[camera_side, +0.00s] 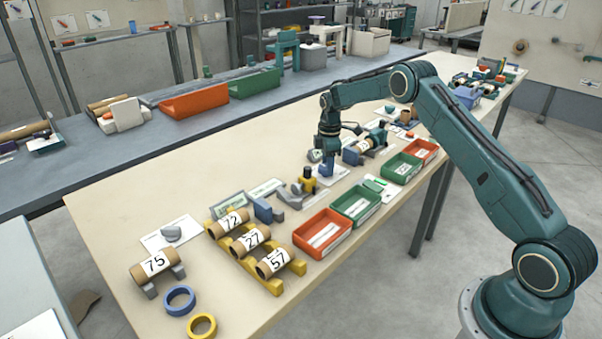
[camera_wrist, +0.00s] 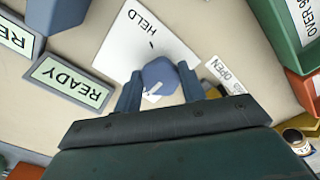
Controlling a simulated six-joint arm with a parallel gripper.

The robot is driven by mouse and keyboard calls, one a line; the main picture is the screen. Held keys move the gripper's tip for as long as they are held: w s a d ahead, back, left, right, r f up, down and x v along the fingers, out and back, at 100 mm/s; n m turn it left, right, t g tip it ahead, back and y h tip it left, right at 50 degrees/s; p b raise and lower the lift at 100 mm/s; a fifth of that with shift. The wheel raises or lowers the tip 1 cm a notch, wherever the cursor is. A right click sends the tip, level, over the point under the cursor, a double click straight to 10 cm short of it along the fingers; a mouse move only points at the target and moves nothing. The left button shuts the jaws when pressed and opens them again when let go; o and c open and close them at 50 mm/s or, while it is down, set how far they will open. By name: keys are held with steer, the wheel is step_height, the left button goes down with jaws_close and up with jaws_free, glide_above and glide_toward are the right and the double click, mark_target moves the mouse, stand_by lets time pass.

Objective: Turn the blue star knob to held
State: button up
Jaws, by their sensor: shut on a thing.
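The blue star knob (camera_wrist: 159,74) sits on a white plate (camera_wrist: 118,45) in the wrist view. The plate reads HELD above a short black tick, and an OPEN label lies to the right of the knob. A pale mark shows on the knob's lower side, away from HELD. My gripper (camera_wrist: 161,84) is shut on the knob, one finger on each side. In the side view my gripper (camera_side: 327,165) reaches down to the white plate (camera_side: 339,177) mid-table, and it largely hides the knob.
Grey READY signs (camera_wrist: 68,82) stand left of the plate in the wrist view. Green (camera_side: 357,203) and orange (camera_side: 322,235) bins line the table's near edge. Numbered rolls (camera_side: 157,264) and blue (camera_side: 179,299) and yellow rings lie at the left end.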

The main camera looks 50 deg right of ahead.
steer(key=shift+m, duration=0.3)
steer(key=m, duration=0.6)
steer(key=shift+s+a, duration=0.1)
steer(key=shift+a, duration=0.05)
steer(key=m, duration=0.3)
steer(key=shift+a+m, duration=0.1)
steer(key=shift+m, duration=0.2)
steer(key=m, duration=0.3)
steer(key=shift+a+m, duration=0.1)
steer(key=shift+m, duration=0.2)
steer(key=m, duration=0.5)
steer(key=shift+a+r+m, duration=0.1)
steer(key=shift+a+m, duration=0.05)
steer(key=shift+m, duration=0.15)
steer(key=shift+w+m, duration=0.2)
steer(key=shift+m, duration=2)
steer(key=o, duration=1)
steer(key=shift+c, duration=0.2)
